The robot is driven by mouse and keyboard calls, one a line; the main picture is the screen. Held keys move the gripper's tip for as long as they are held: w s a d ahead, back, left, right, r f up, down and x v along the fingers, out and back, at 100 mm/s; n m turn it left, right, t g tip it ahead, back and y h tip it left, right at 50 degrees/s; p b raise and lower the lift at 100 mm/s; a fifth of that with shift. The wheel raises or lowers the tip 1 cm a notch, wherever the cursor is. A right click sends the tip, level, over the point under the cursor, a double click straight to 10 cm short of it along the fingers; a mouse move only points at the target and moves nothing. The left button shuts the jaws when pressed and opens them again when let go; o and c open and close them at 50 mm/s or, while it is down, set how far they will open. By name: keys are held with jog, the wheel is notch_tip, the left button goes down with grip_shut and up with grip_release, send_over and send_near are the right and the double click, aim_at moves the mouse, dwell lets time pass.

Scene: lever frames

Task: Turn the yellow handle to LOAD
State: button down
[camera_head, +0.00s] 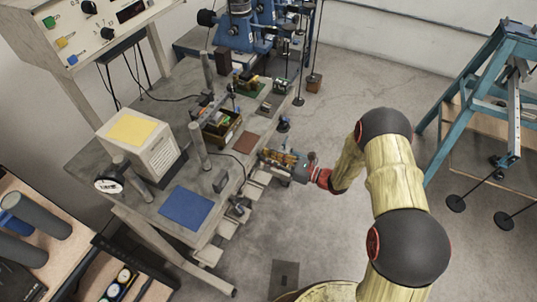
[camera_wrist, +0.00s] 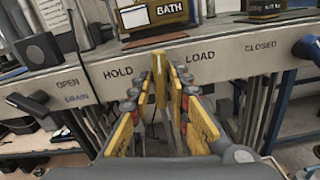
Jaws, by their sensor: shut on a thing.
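The yellow handle (camera_wrist: 160,88) stands at the middle of the wrist view, in front of the grey panel between the HOLD (camera_wrist: 118,72) and LOAD (camera_wrist: 200,56) labels. My gripper (camera_wrist: 161,95) has its yellow and black fingers on either side of the handle and is shut on it. The fingers hide the handle's lower part, and its pivot cannot be made out. In the head view my gripper (camera_head: 283,158) is at the right edge of the grey bench, where the handle cannot be told from the fingers.
A dark lever (camera_wrist: 30,103) sits by OPEN and DRAIN at the left, and a blue-grey one (camera_wrist: 308,48) by CLOSED at the right. The BATH box (camera_wrist: 160,14) stands above the panel.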

jog(key=shift+w+m+p, duration=0.15)
jog(key=shift+m+p, duration=1.45)
jog(key=shift+m, duration=2)
jog(key=shift+d, duration=0.1)
jog(key=c, duration=1.8)
grip_release()
jog(key=shift+c, duration=0.2)
jog(key=v, duration=1.2)
